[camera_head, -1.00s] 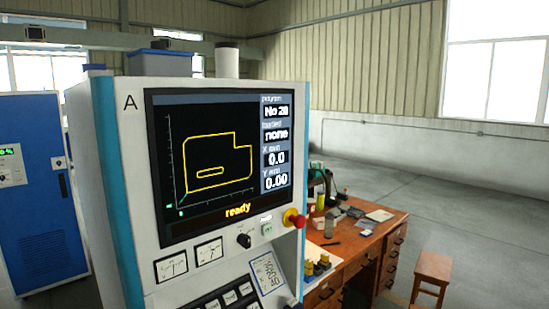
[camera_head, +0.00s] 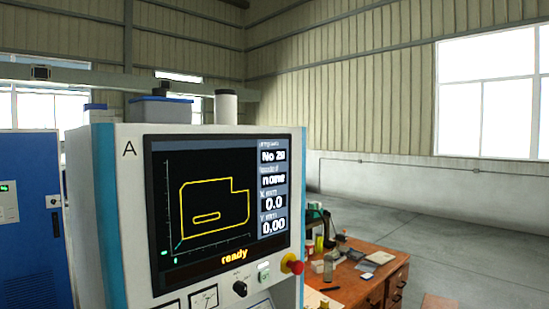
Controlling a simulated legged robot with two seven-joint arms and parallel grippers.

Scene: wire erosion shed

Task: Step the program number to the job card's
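The control cabinet marked A (camera_head: 92,200) stands at the left centre. Its screen (camera_head: 215,215) shows a yellow part outline and the word "ready". The program number (camera_head: 273,156) at the screen's upper right reads "No 28" or "No 29"; the last digit is blurred. Below it the loaded field reads "none", and X and Y read 0.0 and 0.00. The job card is not readable in this view. The keys low on the panel are cut off by the bottom edge. Neither of my grippers is in view.
A red stop button (camera_head: 291,264) and a black rotary knob (camera_head: 240,288) sit below the screen. A wooden desk (camera_head: 385,290) with small items stands to the right. A blue cabinet (camera_head: 35,215) stands at the left. The floor at the right looks clear.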

